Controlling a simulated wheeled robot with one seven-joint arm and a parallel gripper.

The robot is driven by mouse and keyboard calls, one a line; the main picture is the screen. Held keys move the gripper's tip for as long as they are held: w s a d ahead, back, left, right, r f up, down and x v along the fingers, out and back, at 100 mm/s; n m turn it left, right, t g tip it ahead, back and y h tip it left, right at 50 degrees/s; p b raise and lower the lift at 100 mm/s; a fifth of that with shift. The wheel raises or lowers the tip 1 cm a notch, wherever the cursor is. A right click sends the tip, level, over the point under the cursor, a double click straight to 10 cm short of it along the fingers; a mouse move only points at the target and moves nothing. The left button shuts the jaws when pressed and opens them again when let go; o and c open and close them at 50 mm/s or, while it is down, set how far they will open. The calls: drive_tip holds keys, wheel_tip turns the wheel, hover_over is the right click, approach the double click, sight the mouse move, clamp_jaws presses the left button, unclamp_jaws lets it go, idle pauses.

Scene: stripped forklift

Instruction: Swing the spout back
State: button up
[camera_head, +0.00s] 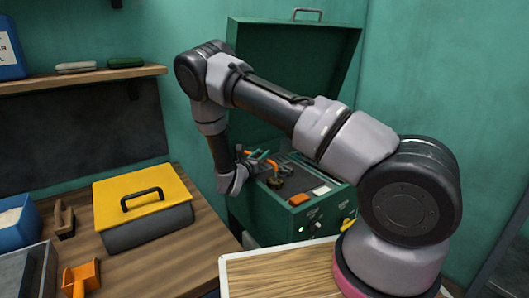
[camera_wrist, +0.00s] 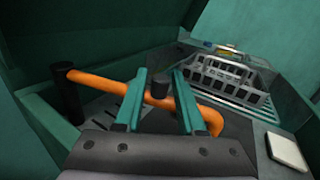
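The spout is an orange pipe (camera_wrist: 110,82) inside the green machine. In the wrist view it runs from a black post (camera_wrist: 67,95) at the left across to the right, where it bends down. A short black knob (camera_wrist: 160,88) stands on it. My gripper (camera_wrist: 160,75) has its two green fingers on either side of the knob, with visible gaps between. The fingers hide parts of the pipe. In the head view my gripper (camera_head: 244,156) is inside the machine's left part, beside the orange spout (camera_head: 264,158), partly hidden by my arm.
The green machine (camera_head: 273,235) has its lid (camera_head: 290,55) raised. A grey wire basket (camera_wrist: 228,85) sits inside, farther right. A white-topped block (camera_wrist: 287,150) is near the right. A yellow-lidded box (camera_head: 115,195) and an orange scoop (camera_head: 80,278) are on the wooden bench at left.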

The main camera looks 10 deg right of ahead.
drive_tip(key=shift+x, duration=1.6)
drive_tip(key=shift+c, duration=0.2)
clamp_jaws()
